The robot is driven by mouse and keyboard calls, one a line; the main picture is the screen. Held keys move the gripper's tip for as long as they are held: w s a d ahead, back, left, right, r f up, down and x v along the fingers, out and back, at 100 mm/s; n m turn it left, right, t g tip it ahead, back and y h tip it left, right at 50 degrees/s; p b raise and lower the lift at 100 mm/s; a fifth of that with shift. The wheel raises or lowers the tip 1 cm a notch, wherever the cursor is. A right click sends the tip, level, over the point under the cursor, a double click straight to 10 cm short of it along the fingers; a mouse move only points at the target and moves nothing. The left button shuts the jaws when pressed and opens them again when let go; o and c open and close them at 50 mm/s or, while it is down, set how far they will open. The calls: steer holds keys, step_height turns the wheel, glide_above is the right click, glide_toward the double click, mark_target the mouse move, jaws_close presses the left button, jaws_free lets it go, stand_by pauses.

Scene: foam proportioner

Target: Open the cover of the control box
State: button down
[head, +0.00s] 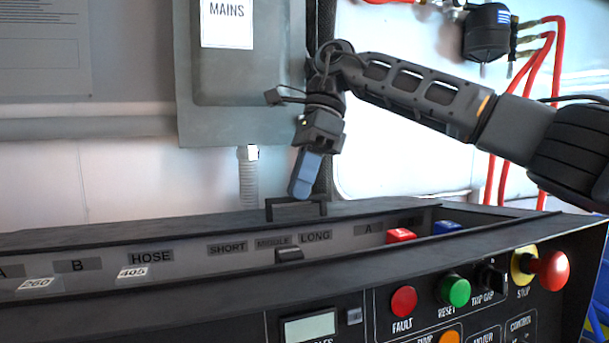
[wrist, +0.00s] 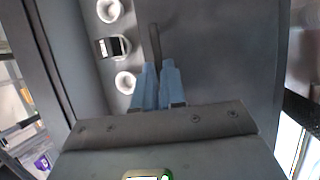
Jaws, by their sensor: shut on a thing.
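The control box (head: 350,300) is a black console across the bottom of the head view. A dark cover (head: 120,228) with a black bracket handle (head: 318,208) runs along the back of its recess; it is seen almost edge-on, so its exact angle is hard to tell. My gripper (head: 302,188) reaches down from the upper right, its blue fingers at the handle. In the wrist view, the fingers of my gripper (wrist: 158,85) are close together on the dark handle bar (wrist: 155,45), against a broad grey surface. The fingers partly hide the handle.
The recess holds a black lever (head: 289,255) and red and blue switches (head: 400,236). Buttons and a red stop knob (head: 549,270) sit on the front panel. The grey MAINS cabinet (head: 245,110) stands close behind my gripper. Red hoses (head: 535,80) hang at the right.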

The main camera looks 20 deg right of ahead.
steer(key=c, duration=1.2)
jaws_free()
steer(key=v, duration=0.7)
steer(key=shift+r+b, duration=0.4)
steer(key=shift+b, duration=0.05)
steer(key=shift+d, duration=0.15)
